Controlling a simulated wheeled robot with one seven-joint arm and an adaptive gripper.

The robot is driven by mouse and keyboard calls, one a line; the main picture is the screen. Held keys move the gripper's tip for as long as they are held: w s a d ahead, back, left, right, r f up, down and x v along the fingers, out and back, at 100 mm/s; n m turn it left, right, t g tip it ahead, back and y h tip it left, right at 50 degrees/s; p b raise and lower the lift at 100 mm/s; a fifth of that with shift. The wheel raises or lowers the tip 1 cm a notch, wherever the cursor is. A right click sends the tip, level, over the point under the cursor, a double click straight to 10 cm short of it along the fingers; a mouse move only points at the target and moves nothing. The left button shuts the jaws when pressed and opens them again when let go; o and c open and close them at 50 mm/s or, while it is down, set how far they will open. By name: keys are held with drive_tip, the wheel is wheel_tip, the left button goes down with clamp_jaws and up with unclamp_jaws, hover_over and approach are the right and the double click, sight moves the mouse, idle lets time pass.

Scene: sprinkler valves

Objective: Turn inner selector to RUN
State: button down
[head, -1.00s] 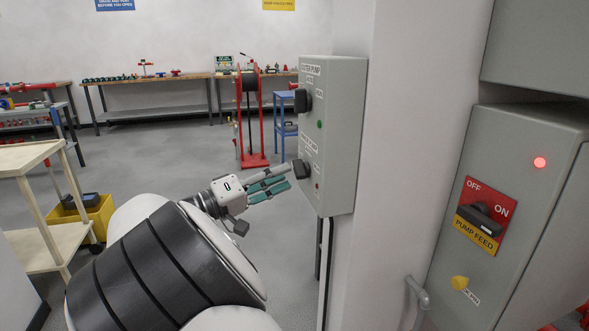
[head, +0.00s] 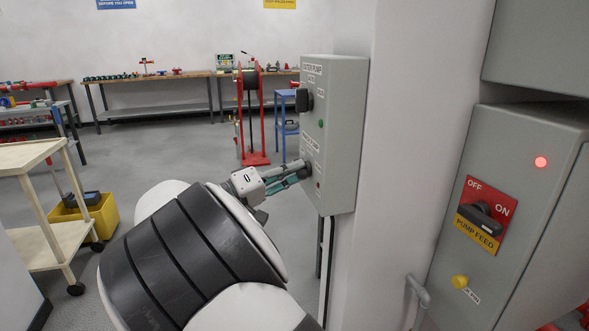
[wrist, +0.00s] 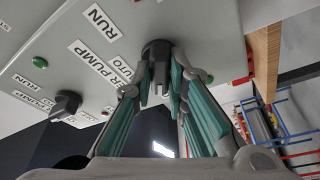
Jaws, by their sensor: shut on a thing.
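A grey control box (head: 341,130) on the white column carries two black selector knobs, one above the other. The upper knob (head: 304,100) is free. The pointer's exact setting is unclear.
A grey cabinet (head: 500,145) with a red and yellow PUMP FEED switch (head: 483,216) and a lit red lamp stands at right. A cream cart (head: 38,210) and a yellow bucket (head: 88,222) are at left. The middle floor is open.

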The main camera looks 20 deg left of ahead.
drive_tip(key=shift+f+m+h+b, duration=0.1)
drive_tip(key=shift+m+h+b, duration=0.45)
drive_tip(key=shift+m+b, duration=1.4)
drive_tip(key=shift+f+m+h+b, duration=0.1)
drive_tip(key=shift+m+h+b, duration=0.75)
drive_tip(key=shift+b, duration=1.8)
drive_tip(key=shift+r+m+g+b, duration=0.15)
drive_tip(key=shift+m+g+b, duration=0.35)
drive_tip(key=shift+m+b, duration=0.9)
drive_tip(key=shift+m+g+h+b, duration=0.4)
drive_tip(key=shift+m+h+b, duration=0.3)
drive_tip(key=shift+m+b, duration=1.65)
drive_tip(key=shift+m, duration=0.05)
